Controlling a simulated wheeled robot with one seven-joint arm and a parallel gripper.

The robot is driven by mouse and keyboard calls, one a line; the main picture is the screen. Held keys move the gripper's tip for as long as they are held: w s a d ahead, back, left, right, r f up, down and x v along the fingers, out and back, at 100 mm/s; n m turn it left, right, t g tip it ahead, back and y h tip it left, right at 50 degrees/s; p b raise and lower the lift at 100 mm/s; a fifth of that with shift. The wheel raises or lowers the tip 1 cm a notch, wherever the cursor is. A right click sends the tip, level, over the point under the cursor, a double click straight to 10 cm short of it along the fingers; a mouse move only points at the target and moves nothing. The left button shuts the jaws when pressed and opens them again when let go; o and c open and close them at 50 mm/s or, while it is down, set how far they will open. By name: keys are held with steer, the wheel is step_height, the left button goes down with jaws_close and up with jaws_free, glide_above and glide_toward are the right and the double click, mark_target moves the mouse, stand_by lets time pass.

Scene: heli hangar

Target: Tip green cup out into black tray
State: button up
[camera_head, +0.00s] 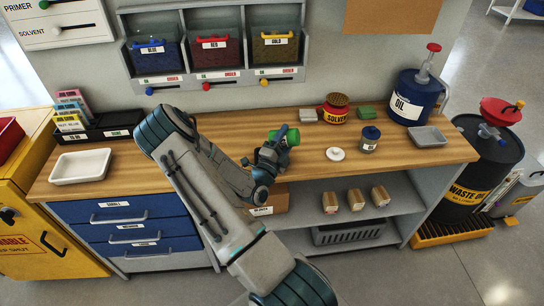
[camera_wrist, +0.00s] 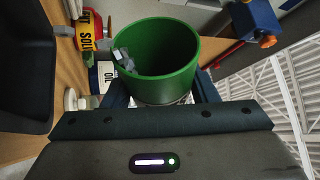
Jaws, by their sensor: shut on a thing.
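The green cup (camera_head: 292,137) is held by my gripper (camera_head: 268,155) above the middle of the wooden workbench. In the head view it looks tilted. The wrist view shows the green cup's (camera_wrist: 152,58) open mouth, with several small grey pieces inside near its left rim. My gripper (camera_wrist: 160,103) is shut on the cup; the fingertips are mostly hidden behind it. A dark, round-cornered surface, which looks like the black tray (camera_wrist: 24,70), fills the left edge of the wrist view. I cannot make out this tray in the head view, where my arm hides part of the bench.
A white tray (camera_head: 80,166) and a black organiser (camera_head: 118,131) stand at the bench's left. To the right are a solvent can (camera_head: 336,112), a white disc (camera_head: 335,154), a small jar (camera_head: 370,140), an oil can (camera_head: 412,100) and a grey tray (camera_head: 428,136). Bins hang behind.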

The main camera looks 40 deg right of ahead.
steer(key=shift+w+a+r+n+t+p, duration=0.15)
steer(key=shift+n+t+p, duration=0.2)
steer(key=shift+n, duration=0.25)
stand_by(0.3)
stand_by(0.6)
